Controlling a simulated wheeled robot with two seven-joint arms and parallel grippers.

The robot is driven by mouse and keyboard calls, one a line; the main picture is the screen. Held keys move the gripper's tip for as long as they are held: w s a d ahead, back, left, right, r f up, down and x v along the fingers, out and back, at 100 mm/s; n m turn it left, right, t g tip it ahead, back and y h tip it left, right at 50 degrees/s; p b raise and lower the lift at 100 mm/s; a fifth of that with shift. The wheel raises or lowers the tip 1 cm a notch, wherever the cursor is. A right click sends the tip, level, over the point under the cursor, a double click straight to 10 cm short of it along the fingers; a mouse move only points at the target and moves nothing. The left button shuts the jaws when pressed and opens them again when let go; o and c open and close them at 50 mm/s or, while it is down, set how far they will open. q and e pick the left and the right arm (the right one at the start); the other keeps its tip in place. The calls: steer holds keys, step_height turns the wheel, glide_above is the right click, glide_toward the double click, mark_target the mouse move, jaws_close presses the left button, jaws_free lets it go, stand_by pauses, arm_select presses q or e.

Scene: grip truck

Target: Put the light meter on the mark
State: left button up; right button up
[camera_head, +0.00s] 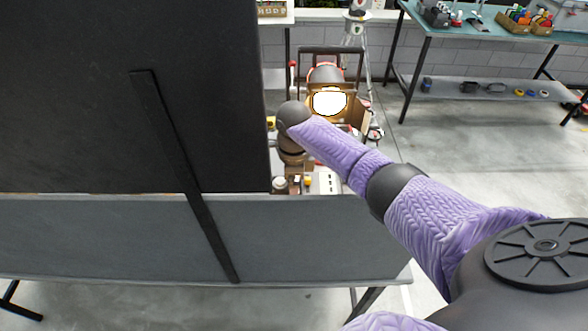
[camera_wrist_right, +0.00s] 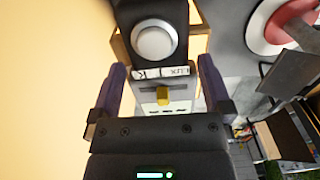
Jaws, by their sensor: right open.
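The light meter shows in the right wrist view as a black head (camera_wrist_right: 178,15) with a white dome, a small label strip and a grey lower body with a yellow button. My right gripper (camera_wrist_right: 162,72) is open, with its two purple fingers on either side of the meter's body and a visible gap at each side. In the head view my right arm reaches in from the right behind the black panel's edge; its fingers are hard to make out there. The mark cannot be made out in either view. My left gripper is not in view.
A large black panel (camera_head: 120,90) blocks the left of the head view. A brightly lit lamp (camera_head: 328,103) with barn doors stands just beyond my right wrist. A white box or strip (camera_head: 328,183) lies near it. A teal workbench (camera_head: 470,40) stands at the back right.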

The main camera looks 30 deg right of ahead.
step_height(320, 180, up, 12)
steer(key=p, duration=0.1)
steer(key=shift+f+p, duration=0.25)
steer(key=shift+p, duration=0.15)
